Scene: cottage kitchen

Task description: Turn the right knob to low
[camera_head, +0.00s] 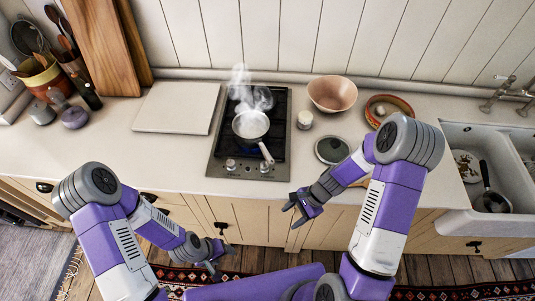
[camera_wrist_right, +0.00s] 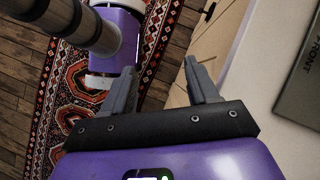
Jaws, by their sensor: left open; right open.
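The stove (camera_head: 222,150) is a dark hob set in the counter, with a steel front strip that carries two knobs. The right knob (camera_head: 264,167) is near the pan's handle; its setting is too small to read. The left knob (camera_head: 231,165) sits beside it. A steaming pan (camera_head: 251,125) stands on the hob, its handle pointing to the front right. My right gripper (camera_head: 290,218) is open and empty in front of the counter, below and right of the knobs; its open fingers show in the right wrist view (camera_wrist_right: 160,85). My left gripper (camera_head: 216,268) is open and low before the cabinets.
A white board (camera_head: 177,107) lies left of the stove. A small white jar (camera_head: 305,120), a pink bowl (camera_head: 332,93), a round dark-topped item (camera_head: 331,150) and an orange dish (camera_head: 388,107) stand to the right. The sink (camera_head: 497,160) is far right. Counter left of the knobs is clear.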

